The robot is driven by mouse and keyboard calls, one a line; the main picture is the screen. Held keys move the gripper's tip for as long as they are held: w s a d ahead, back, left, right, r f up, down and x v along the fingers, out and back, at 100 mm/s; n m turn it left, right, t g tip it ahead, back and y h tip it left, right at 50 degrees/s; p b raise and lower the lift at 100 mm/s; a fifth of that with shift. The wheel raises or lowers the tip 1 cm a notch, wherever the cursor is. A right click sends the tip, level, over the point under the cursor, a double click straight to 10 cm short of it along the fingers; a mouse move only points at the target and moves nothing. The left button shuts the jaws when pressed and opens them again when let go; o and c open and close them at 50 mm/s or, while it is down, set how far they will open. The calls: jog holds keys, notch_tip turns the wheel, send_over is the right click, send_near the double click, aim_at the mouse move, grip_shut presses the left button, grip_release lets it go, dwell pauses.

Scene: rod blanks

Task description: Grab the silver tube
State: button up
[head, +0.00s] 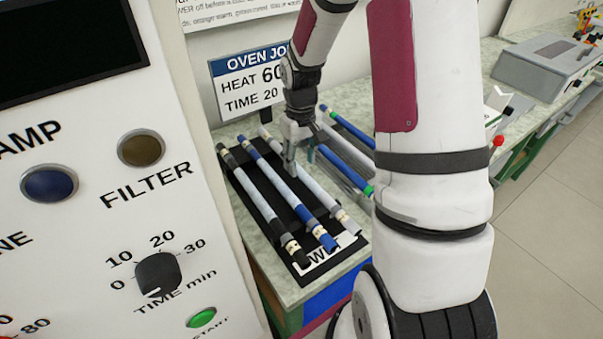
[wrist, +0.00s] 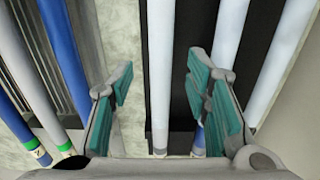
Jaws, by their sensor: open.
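The silver tube (head: 322,194), pale with grey-silver ends, lies on the right side of the black rack (head: 240,182) in the head view. In the wrist view the silver tube (wrist: 159,75) runs lengthwise between my fingers, with a gap on both sides. My gripper (head: 300,160) is open and empty over the rack, close to this tube. In the wrist view its teal-padded fingers (wrist: 160,82) spread either side of the tube. I cannot tell the exact height above it. My gripper hides part of the tube in the head view.
A blue-ended tube (head: 286,197) and a black-ended tube (head: 256,198) share the rack. Another rack with blue, green-banded tubes (head: 347,129) lies to the right. The oven panel (head: 100,200) stands close on the left, and a sign (head: 250,82) stands behind.

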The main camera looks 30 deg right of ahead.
aim_at(300, 169)
jog(key=shift+f, duration=1.5)
jog(key=shift+c, duration=0.6)
grip_shut()
jog(key=shift+r, duration=0.15)
